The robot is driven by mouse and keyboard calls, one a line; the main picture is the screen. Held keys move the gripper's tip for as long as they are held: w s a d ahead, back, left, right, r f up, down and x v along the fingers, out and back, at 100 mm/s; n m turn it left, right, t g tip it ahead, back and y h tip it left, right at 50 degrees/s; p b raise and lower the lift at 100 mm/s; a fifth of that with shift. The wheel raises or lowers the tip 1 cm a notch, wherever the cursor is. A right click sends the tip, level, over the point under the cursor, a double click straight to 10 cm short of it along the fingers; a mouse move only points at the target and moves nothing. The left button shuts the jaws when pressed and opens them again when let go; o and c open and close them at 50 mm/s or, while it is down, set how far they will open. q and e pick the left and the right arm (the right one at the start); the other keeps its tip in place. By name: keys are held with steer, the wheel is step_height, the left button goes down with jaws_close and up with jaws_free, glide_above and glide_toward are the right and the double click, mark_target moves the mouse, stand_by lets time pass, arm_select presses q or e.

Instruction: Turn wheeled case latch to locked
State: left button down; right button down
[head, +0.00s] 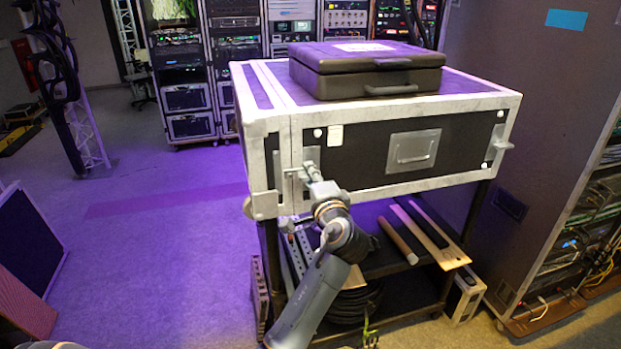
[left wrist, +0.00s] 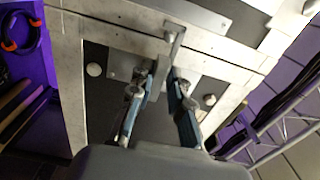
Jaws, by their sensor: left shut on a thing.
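The wheeled case (head: 360,172) is a black case with pale metal edging, on top of a dark wheeled frame. Its latch (head: 296,173) is a small grey metal piece at the left of the front face, by the corner edging. The latch also shows in the left wrist view (left wrist: 173,42), as a bar reaching down between the fingers. My left gripper (head: 311,172) is at the latch and shut on it. Its fingers (left wrist: 163,80) stand on both sides of the bar, with a narrow gap visible. My right gripper is in neither view.
A dark closed case (head: 365,75) lies on top. The shelf (head: 375,262) below holds long bars and coiled cable. A tall grey cabinet (head: 535,130) stands close on the right. Equipment racks (head: 185,85) stand behind.

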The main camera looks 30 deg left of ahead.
arm_select(q)
steer(key=shift+f, duration=0.6)
steer(key=c, duration=1.4)
jaws_free()
steer(key=shift+r+g, duration=0.1)
steer(key=shift+g, duration=0.2)
steer(key=shift+r, duration=0.2)
steer(key=v, duration=1.2)
steer(key=shift+s+a, duration=0.1)
